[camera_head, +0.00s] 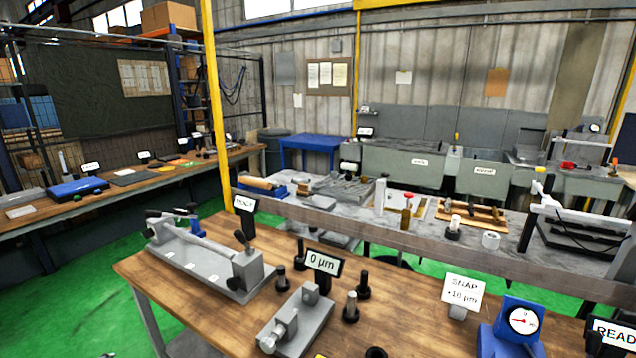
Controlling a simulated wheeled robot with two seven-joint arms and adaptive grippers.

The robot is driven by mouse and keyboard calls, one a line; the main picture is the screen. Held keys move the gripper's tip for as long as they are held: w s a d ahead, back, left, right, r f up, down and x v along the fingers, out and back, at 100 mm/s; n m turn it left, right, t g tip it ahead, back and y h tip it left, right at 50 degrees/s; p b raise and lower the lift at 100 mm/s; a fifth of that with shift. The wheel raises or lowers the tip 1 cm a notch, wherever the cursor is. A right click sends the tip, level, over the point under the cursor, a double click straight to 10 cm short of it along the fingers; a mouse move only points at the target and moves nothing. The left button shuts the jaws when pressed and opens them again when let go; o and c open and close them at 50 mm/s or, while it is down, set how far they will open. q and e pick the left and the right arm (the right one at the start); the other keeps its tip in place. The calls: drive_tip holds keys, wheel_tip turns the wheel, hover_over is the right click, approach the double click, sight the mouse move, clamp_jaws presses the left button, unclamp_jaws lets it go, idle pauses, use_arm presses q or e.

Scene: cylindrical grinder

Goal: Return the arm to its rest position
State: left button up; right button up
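Neither of my arms nor grippers shows in the head view. The near wooden bench (190,300) fills the lower middle. A blue dial gauge (512,330) with a white face stands at the lower right.
Several dark pegs stand by the smaller fixture. A "SNAP" sign (463,291) is near the gauge. Behind is a long grey bench (400,228) with tools and a white-armed fixture (575,215). A yellow post (216,110) rises behind the near bench. Green floor lies left.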

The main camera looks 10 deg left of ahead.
use_arm(q)
drive_tip(key=s+a+f+m+g+y, duration=0.1)
drive_tip(key=s+a+f+g, duration=0.1)
drive_tip(key=s+a, duration=0.65)
drive_tip(key=s+a+f+g+y, duration=0.1)
drive_tip(key=s+a+f+y, duration=0.3)
drive_tip(key=s, duration=0.7)
drive_tip(key=s+a+f+m+g+h, duration=0.1)
drive_tip(key=s+a+g, duration=0.1)
drive_tip(key=s+a, duration=0.7)
drive_tip(key=s+d+f+n+g+h, duration=0.15)
drive_tip(key=s+d+f, duration=0.25)
drive_tip(key=d+f, duration=0.9)
drive_tip(key=s+d+f+n+t+h, duration=0.1)
drive_tip(key=s+d+f+h, duration=0.25)
drive_tip(key=d+f, duration=1.05)
drive_tip(key=s+d+f+h, duration=0.1)
drive_tip(key=d+f+h, duration=0.1)
drive_tip(key=d, duration=1.9)
drive_tip(key=s+d+f+n+h, duration=0.1)
drive_tip(key=s+d+f, duration=0.1)
drive_tip(key=d, duration=1.9)
drive_tip(key=shift+d+f+g+h, duration=0.3)
drive_tip(key=shift+d+g+h, duration=0.1)
drive_tip(key=shift+g, duration=0.05)
